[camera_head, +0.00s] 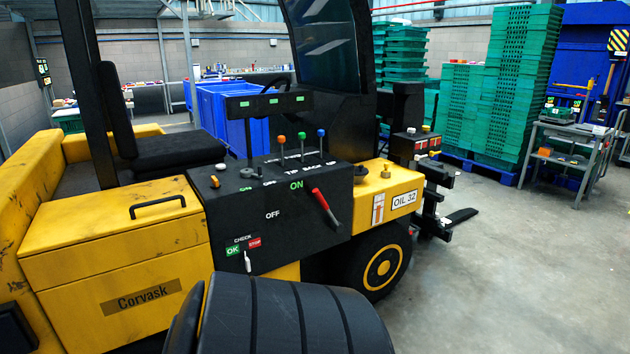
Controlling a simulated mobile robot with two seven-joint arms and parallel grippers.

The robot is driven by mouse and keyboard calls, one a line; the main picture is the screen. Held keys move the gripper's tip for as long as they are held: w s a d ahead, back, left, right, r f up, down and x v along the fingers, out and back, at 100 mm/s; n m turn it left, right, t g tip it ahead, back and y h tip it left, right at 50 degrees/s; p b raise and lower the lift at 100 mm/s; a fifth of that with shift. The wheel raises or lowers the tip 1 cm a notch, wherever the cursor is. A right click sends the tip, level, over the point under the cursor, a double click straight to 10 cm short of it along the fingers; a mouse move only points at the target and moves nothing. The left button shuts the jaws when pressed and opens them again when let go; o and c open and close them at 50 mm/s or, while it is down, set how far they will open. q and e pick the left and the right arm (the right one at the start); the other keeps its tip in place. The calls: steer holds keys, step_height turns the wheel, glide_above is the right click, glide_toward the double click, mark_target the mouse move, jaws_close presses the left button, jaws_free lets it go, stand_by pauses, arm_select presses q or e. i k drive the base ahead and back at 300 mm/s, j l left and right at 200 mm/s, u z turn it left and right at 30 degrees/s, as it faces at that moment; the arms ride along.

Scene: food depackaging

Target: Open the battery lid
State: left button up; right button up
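A yellow forklift fills the left and middle of the view. Its yellow battery lid (95,217) forms the top of the box at the left, behind the Corvask label (141,297). A black bar handle (157,206) stands on the lid near its right side. The lid looks closed, lying flat on the yellow box below it. Neither my left nor my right gripper is in view, so nothing is seen touching the handle or lid.
A black control panel (272,215) with levers and a red handle (325,207) adjoins the lid's right side. A black seat (170,150) is behind the lid. A black ribbed rounded shape (290,315) fills the bottom middle. Open floor (530,265) lies right; green crates (515,85) stand behind.

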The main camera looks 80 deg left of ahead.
mark_target(62, 223)
steer(key=u, duration=1.75)
